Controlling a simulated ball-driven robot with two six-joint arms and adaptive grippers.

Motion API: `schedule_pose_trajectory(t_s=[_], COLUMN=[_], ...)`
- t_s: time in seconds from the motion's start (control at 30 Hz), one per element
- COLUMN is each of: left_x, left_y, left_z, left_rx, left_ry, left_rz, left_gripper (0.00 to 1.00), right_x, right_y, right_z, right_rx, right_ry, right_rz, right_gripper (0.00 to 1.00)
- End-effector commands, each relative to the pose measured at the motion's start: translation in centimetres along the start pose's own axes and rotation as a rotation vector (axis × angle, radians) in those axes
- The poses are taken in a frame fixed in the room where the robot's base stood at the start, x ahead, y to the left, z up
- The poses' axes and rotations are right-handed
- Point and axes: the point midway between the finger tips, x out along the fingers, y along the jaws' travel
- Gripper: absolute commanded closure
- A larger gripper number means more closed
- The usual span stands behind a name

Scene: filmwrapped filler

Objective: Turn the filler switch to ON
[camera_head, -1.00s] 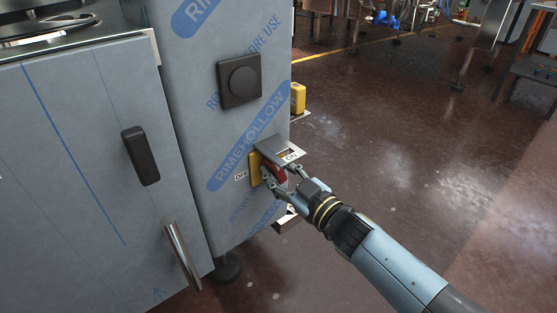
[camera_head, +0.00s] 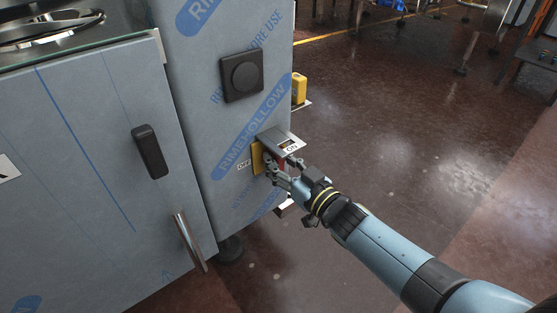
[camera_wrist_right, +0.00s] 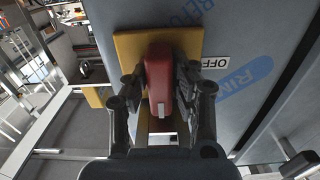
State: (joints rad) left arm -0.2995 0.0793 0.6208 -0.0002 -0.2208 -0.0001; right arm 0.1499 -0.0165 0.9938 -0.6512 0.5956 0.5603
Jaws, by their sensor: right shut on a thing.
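The filler switch has a red handle (camera_wrist_right: 158,80) on a yellow plate (camera_wrist_right: 190,42); the plate also shows in the head view (camera_head: 257,159). In the wrist view the OFF label (camera_wrist_right: 215,63) is right of the plate. My right gripper (camera_head: 284,167) is shut on the red handle, with one finger on each side. The fingers hide much of the handle in the head view. My left gripper is out of view.
A black square knob (camera_head: 242,76) is higher on the film-covered panel. A black latch (camera_head: 149,151) and metal handle (camera_head: 189,240) are on the door at left. Open floor lies to the right.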

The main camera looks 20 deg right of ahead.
Motion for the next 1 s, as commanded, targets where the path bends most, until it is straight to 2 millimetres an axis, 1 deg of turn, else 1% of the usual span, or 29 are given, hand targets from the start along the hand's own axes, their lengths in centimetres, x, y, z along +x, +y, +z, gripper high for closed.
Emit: schedule_pose_trajectory(t_s=[0.13, 0.17, 0.3, 0.33, 0.57, 0.67, 0.77, 1.0], left_x=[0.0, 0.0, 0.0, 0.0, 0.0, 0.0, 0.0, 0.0], left_y=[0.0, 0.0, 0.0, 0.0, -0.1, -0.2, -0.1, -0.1], left_z=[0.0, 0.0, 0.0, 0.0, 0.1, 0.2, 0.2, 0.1], left_rx=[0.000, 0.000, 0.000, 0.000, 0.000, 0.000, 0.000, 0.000], left_ry=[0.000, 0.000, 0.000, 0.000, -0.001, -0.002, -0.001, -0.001], left_rz=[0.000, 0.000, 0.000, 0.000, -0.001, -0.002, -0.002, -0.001], left_gripper=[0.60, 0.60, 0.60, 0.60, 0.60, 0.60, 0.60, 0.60], right_x=[-0.1, -0.1, -0.1, -0.1, -0.1, -0.6, -1.9, -7.3], right_y=[0.0, 0.0, 0.0, 0.0, 0.0, 0.0, 0.0, 0.0], right_z=[0.2, 0.2, 0.1, 0.1, 0.1, 0.1, 0.2, 0.2], right_rx=[0.003, 0.003, 0.002, 0.002, 0.001, 0.001, 0.000, 0.001], right_ry=[-0.003, -0.003, -0.002, -0.002, -0.001, -0.002, -0.004, -0.005], right_rz=[0.001, 0.001, 0.001, 0.000, 0.000, 0.000, 0.000, 0.000], right_gripper=[1.00, 0.75, 0.57, 0.54, 0.54, 0.54, 0.54, 0.54])
